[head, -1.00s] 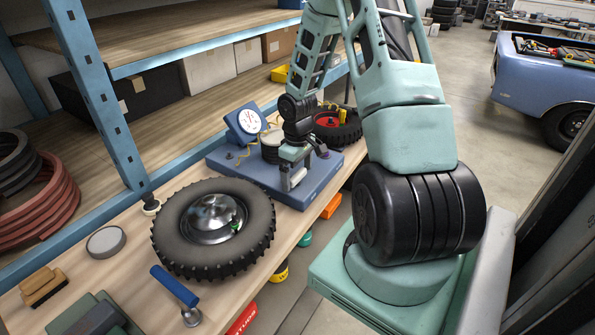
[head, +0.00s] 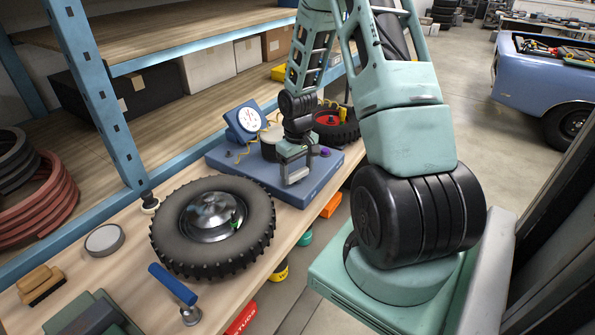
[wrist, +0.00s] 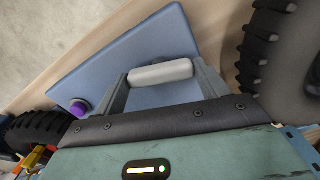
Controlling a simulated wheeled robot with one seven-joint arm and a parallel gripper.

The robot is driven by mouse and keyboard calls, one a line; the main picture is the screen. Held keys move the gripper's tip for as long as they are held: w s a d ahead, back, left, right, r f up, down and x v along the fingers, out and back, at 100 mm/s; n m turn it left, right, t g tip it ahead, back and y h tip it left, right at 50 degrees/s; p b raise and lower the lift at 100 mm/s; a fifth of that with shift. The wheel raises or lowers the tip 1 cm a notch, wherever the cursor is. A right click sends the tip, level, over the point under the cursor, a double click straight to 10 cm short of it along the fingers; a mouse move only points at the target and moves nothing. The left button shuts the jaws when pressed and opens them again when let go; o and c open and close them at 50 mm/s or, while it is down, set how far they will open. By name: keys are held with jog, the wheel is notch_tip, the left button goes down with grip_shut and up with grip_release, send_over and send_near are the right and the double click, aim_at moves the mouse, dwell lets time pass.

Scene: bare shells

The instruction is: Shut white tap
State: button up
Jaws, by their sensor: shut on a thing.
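The white tap's handle (wrist: 160,73) is a pale, rounded bar in the wrist view. It lies crosswise over the blue-grey base board (wrist: 130,50). My gripper (wrist: 161,75) is shut on it, with one finger at each end of the bar. In the head view my gripper (head: 297,178) is low over the front part of the blue board (head: 228,165), and the bar shows only as a small pale strip between the fingers. The tap's stem and body are hidden.
A purple knob (wrist: 78,108) stands on the board beside my gripper. A dial gauge (head: 247,119) with a yellow cord stands behind. A large tyre (head: 213,226) lies in front on the bench, and another tyre with a red hub (head: 338,127) lies beyond. A shelf post (head: 98,95) rises at left.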

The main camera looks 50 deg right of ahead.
aim_at(297, 172)
jog(key=m+b, duration=0.1)
jog(key=m, duration=0.2)
jog(key=shift+m, duration=0.4)
jog(key=m+b, duration=0.1)
jog(key=m, duration=0.2)
jog(key=shift+m, duration=0.3)
jog(key=m, duration=0.3)
jog(key=shift+m, duration=2.1)
jog(key=o, duration=1)
jog(key=shift+r, duration=0.15)
notch_tip(297, 172, up, 17)
jog(key=shift+r+b, duration=0.1)
jog(key=shift+b, duration=1)
jog(key=shift+a, duration=0.1)
